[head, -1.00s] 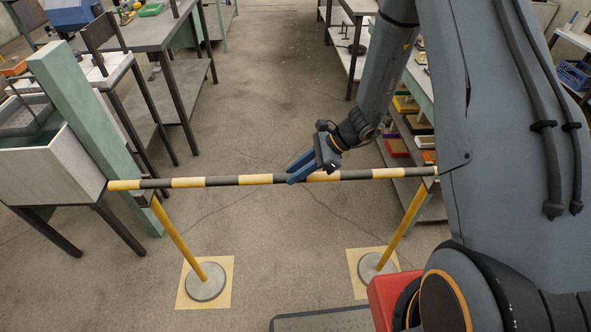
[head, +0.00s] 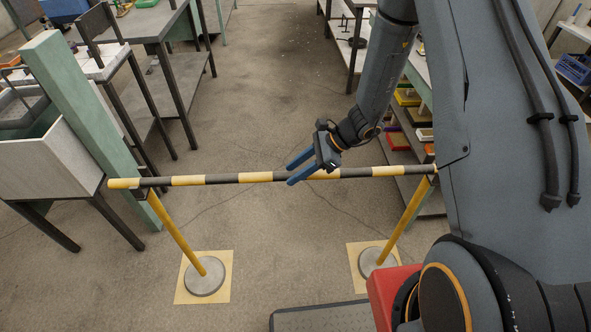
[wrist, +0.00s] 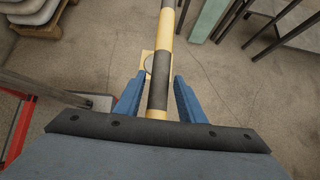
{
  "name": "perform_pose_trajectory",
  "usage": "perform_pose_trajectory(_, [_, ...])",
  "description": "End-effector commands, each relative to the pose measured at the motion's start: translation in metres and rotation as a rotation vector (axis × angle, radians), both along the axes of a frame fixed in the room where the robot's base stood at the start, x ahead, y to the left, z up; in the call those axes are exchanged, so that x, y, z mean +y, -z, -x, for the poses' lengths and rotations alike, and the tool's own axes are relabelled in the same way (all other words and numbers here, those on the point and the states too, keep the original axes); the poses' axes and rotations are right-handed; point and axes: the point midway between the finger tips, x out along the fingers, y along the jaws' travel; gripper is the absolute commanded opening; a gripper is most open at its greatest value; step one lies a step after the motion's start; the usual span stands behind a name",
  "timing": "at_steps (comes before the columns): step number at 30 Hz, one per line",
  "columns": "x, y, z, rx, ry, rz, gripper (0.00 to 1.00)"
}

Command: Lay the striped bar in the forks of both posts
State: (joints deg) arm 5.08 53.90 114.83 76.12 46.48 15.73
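The bar (head: 255,177), striped yellow and black, spans nearly level between two yellow posts in the head view. Its left part lies at the top of the left post (head: 178,235), with its end sticking out beyond it. Its right end lies at the top of the right post (head: 406,222). The forks are small, but the bar appears to rest in both. My gripper (head: 291,175) is open around the middle of the bar. In the wrist view the bar (wrist: 158,85) runs between the two blue fingers, with a gap on each side.
The posts stand on round grey bases on pale yellow squares (head: 222,288). A green pillar (head: 80,105) and a pale bin (head: 50,165) are close to the bar's left end. Shelving (head: 425,190) stands behind the right end.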

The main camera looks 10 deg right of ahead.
Motion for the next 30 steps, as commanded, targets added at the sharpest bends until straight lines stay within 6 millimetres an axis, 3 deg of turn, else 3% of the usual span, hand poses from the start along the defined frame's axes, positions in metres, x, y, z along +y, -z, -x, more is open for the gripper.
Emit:
perform_pose_trajectory(11, [-0.002, -0.002, 0.0, -0.001, 0.0, 0.0, 0.45])
perform_pose_trajectory(24, [-0.045, -0.045, 0.0, -0.004, 0.001, -0.001, 0.45])
perform_pose_trajectory(30, [-0.054, -0.055, 0.001, -0.001, 0.0, 0.0, 0.45])
